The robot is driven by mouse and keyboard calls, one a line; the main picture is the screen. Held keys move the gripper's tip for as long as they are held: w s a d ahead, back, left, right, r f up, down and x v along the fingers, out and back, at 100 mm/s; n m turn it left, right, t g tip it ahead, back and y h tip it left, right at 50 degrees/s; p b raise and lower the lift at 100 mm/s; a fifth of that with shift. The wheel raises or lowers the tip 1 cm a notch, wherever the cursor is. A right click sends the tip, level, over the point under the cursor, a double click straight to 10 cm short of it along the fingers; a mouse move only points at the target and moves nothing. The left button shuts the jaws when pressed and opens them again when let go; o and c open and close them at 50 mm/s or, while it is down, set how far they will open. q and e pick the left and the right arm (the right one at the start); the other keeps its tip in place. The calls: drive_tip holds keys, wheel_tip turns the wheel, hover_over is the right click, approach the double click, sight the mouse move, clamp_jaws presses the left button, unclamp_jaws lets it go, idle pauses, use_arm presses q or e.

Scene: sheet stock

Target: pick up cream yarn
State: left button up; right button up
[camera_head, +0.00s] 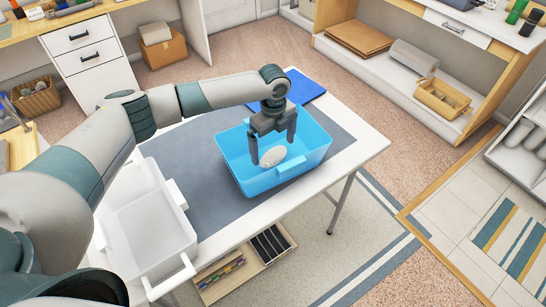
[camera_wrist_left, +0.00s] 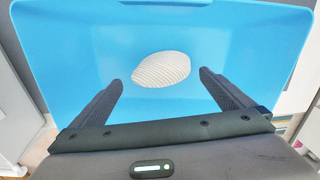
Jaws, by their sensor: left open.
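The cream yarn (camera_head: 272,157) is a small oval ball with fine ridges. It lies in the blue bin (camera_head: 238,176) on the table. My left gripper (camera_head: 272,152) points down into the bin, with its fingers apart around or just above the yarn. In the left wrist view the yarn (camera_wrist_left: 161,70) lies on the bin's floor (camera_wrist_left: 110,45), beyond and between the two open fingertips (camera_wrist_left: 160,78). No contact between fingers and yarn shows there. My right gripper is in neither view.
A white tray (camera_head: 148,222) with handles stands left of the bin on the white table (camera_head: 352,150). A dark blue flat sheet (camera_head: 302,88) lies behind the bin. The bin's walls surround my left fingers. The grey mat (camera_head: 205,205) is bare between tray and bin.

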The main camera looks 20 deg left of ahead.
sight(273, 152)
use_arm(q)
drive_tip(key=shift+w+f+p, duration=0.1)
drive_tip(key=shift+f+p, duration=0.65)
drive_tip(key=shift+p, duration=0.05)
wheel_tip(273, 152, down, 2)
drive_tip(key=shift+a+f+p, duration=0.1)
drive_tip(key=shift+p, duration=0.4)
drive_tip(key=shift+w+f, duration=0.1)
drive_tip(key=shift+f, duration=0.65)
drive_tip(key=shift+c, duration=0.3)
drive_tip(key=c, duration=0.9)
